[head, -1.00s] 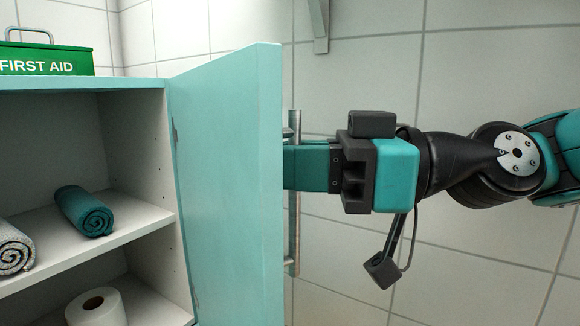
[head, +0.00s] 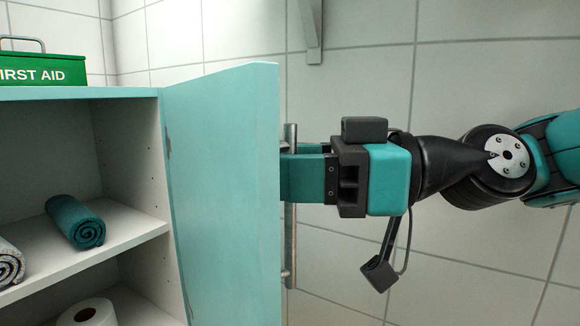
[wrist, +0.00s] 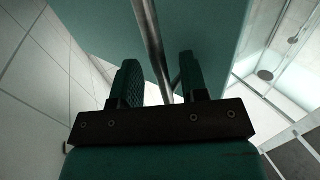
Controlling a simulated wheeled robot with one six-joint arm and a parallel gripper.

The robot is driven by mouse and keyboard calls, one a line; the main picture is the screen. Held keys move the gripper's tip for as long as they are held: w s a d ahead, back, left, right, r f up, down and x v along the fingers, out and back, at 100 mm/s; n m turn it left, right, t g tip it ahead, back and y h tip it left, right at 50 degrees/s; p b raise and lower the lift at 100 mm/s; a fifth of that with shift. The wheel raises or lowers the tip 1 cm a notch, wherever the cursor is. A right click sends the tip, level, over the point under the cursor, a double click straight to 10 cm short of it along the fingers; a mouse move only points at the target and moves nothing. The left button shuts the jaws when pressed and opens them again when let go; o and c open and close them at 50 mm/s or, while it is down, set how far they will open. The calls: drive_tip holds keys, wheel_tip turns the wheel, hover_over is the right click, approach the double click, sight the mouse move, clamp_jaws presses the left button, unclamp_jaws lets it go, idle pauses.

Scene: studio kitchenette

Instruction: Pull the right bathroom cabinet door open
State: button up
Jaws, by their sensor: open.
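The right cabinet door (head: 222,190) is a pale teal panel. It stands swung wide open, out from the right side of the cabinet, whose shelves show at left. Its long metal bar handle (head: 290,245) runs upright on the door's outer face. My gripper (head: 288,178) reaches in from the right at the handle, its fingertips partly hidden behind the door's edge. In the wrist view, the jaws (wrist: 160,75) are apart, with the handle bar (wrist: 149,38) passing between the fingers and the door face (wrist: 95,25) beyond. Contact with the bar cannot be told.
The open cabinet holds a rolled teal towel (head: 75,222), a grey towel (head: 10,263) and a paper roll (head: 88,313). A green first aid box (head: 42,70) stands on top. A tiled wall (head: 360,25) lies behind my arm, with a metal bracket (head: 311,30) on it.

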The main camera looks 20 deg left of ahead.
wheel_tip(320, 180, up, 20)
drive_tip(key=p, duration=0.9)
drive_tip(key=shift+f, duration=0.2)
